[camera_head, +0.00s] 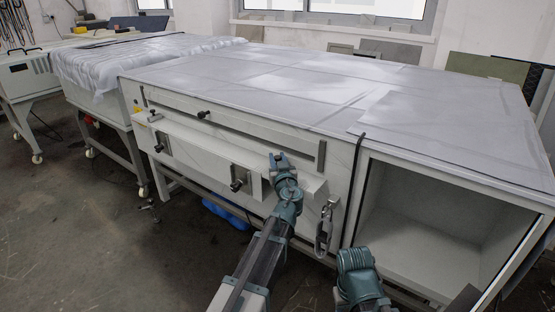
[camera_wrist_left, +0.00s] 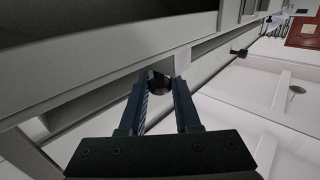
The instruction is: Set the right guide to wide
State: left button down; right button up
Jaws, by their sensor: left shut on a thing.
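My left gripper (camera_head: 278,157) reaches up to the long slotted rail (camera_head: 252,132) on the front of the white plate processor. In the left wrist view, its two fingers (camera_wrist_left: 160,86) are shut on a small dark knob (camera_wrist_left: 160,79), which I take to be the right guide's. The gripper hides this knob in the head view. Another black knob (camera_head: 204,114) sits further left on the same rail; a dark knob also shows in the left wrist view (camera_wrist_left: 240,51). No width marking is readable.
Two lower knobs (camera_head: 158,148) (camera_head: 236,187) sit on dark brackets below the rail. A metal latch (camera_head: 325,228) hangs right of my left arm. An open compartment (camera_head: 425,235) is at the right. The processor's top (camera_head: 290,80) is clear.

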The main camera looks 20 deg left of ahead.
pick_arm(q)
jog(key=s+d, duration=0.1)
jog(key=d, duration=0.3)
jog(key=s+d, duration=0.2)
jog(key=d, duration=0.2)
jog(key=s+d, duration=0.1)
jog(key=d, duration=0.3)
jog(key=shift+s, duration=0.15)
jog(key=c, duration=0.6)
grip_release()
jog(key=shift+a, duration=0.1)
